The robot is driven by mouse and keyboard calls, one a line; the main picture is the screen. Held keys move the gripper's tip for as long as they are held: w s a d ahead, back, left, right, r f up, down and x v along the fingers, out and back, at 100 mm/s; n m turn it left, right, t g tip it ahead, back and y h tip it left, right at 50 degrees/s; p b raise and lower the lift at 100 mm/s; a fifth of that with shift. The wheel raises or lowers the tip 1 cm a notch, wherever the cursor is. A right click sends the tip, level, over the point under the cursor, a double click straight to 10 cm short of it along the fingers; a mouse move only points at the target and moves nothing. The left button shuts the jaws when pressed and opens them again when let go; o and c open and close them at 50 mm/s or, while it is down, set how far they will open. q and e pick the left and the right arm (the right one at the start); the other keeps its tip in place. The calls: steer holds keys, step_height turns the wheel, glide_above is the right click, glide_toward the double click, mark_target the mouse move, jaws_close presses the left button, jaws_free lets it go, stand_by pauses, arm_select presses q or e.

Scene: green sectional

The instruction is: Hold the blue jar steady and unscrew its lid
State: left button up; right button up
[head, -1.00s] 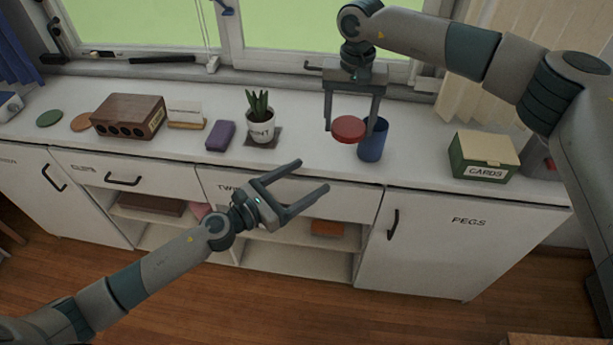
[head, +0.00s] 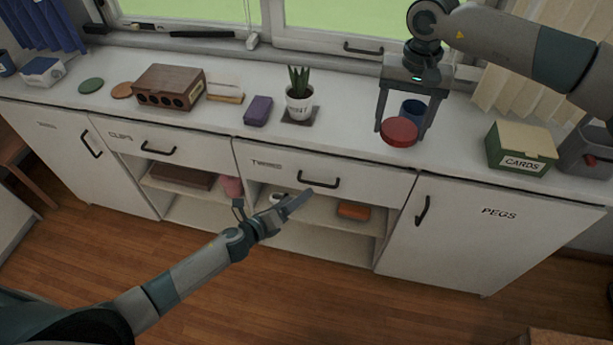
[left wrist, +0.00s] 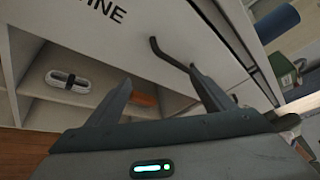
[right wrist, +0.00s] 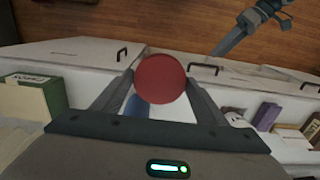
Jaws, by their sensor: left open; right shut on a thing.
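The blue jar (head: 412,108) stands upright on the white counter, its open top visible between my right gripper's fingers. Its red lid (head: 398,131) is off it, nearer the counter's front edge. My right gripper (head: 402,134) is shut on the lid, which hides part of the jar in the right wrist view (right wrist: 138,106). The lid fills the space between the fingertips there (right wrist: 160,78). My left gripper (head: 302,203) is open and empty in front of the cabinet, below counter height and apart from the jar. The jar also shows in the left wrist view (left wrist: 277,22).
A green cards box (head: 521,147) stands right of the jar. A potted plant (head: 299,100), a purple block (head: 258,111) and a brown box (head: 169,87) stand to the left. Drawer handles (head: 319,183) stick out near my left gripper. Counter between plant and jar is clear.

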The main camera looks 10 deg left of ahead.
arm_select(q)
steer(key=s+a+f+n+g+y, duration=0.25)
steer(key=s+f+n, duration=0.35)
steer(key=f, duration=0.4)
steer(key=s+a+f+n+g+y+b, duration=0.1)
steer(key=s+a+f+n, duration=0.35)
steer(key=s+f, duration=0.35)
steer(key=s+a+f+n+g+y, duration=0.2)
steer(key=s+f+n, duration=0.4)
steer(key=f, duration=0.5)
steer(key=s+f+n+g, duration=0.2)
steer(key=s+f+n, duration=0.2)
steer(key=s, duration=0.7)
steer(key=s+d+f+n+g, duration=0.1)
steer(key=s+f+n, duration=0.3)
steer(key=s, duration=0.8)
steer(key=s+f+n+g, duration=0.4)
steer(key=s+f, duration=0.2)
steer(key=s, duration=0.6)
steer(key=shift+d+y+b, duration=0.15)
steer(key=shift+y+b, duration=0.2)
steer(key=shift+b, duration=0.05)
arm_select(e)
steer(key=s+d, duration=1.4)
steer(key=shift+s+d+r, duration=0.2)
steer(key=shift+s+r, duration=0.2)
steer(key=shift+r, duration=0.05)
